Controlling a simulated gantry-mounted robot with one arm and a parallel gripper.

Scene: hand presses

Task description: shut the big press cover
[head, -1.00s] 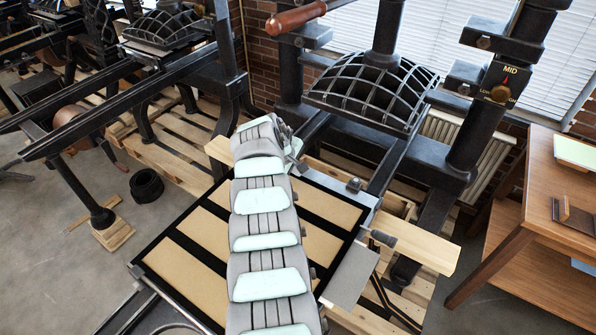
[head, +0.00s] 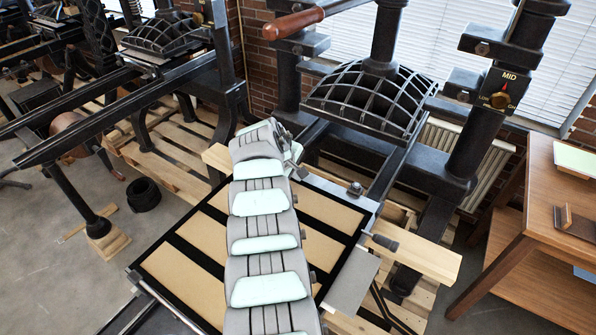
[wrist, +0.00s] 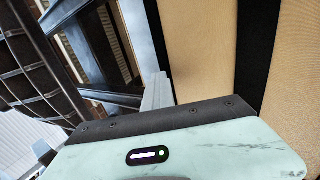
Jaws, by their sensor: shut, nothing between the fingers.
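The big press stands in the middle of the head view, with a black ribbed dome head (head: 372,98) at the back. In front lies a black-framed panel with tan fields (head: 180,270); I cannot tell whether it is the cover or the bed under it. Its tan surface also fills the right of the wrist view (wrist: 205,50). A dark knob (head: 385,242) sticks out at its right side. My arm reaches across the panel. My gripper (wrist: 156,92) is shut and empty, beside the panel's edge in the wrist view; in the head view its fingers are mostly hidden behind the arm.
A wooden side table (head: 530,235) stands at the right. A second press with a ribbed dome (head: 160,35) stands at the back left, on pallets. A black roll (head: 144,194) sits on the open floor at left.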

